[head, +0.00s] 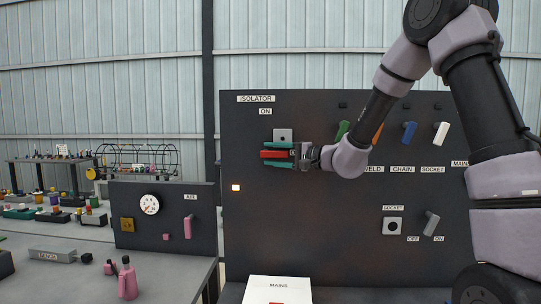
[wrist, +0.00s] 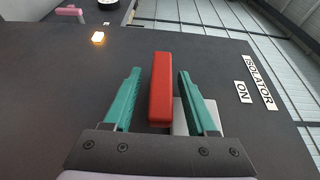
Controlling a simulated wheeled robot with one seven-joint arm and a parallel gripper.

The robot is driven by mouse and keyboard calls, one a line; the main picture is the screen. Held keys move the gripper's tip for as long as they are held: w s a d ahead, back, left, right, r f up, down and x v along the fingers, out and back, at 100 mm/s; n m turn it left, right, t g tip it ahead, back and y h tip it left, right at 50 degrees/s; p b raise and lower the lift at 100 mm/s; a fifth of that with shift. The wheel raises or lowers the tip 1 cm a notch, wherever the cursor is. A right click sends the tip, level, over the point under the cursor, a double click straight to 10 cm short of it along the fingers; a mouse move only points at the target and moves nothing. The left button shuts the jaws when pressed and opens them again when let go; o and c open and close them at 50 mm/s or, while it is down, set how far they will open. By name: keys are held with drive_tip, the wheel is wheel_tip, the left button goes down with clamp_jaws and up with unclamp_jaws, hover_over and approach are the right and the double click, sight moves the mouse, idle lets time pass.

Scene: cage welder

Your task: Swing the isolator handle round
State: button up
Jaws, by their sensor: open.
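The isolator handle (head: 274,154) is a red bar on the dark upright panel, below the ISOLATOR label (head: 256,98) and the ON label (head: 265,111). It lies level, pointing left, in front of a grey square plate (head: 283,135). My gripper (head: 266,155) reaches in from the right with one teal finger above the bar and one below. In the wrist view the red handle (wrist: 161,90) stands between the two open fingers of my gripper (wrist: 160,72), with a gap on each side. Part of the grey plate is hidden behind the handle and a finger.
A lit orange lamp (head: 236,187) is on the panel, left of and below the handle. Green, orange, blue (head: 409,131) and white (head: 441,132) levers stand to the right, partly behind my arm. A white MAINS sheet (head: 278,290) is below. The panel under the handle is clear.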

drive_tip(key=shift+w+a, duration=0.15)
drive_tip(key=shift+a, duration=0.25)
clamp_jaws()
idle(1.2)
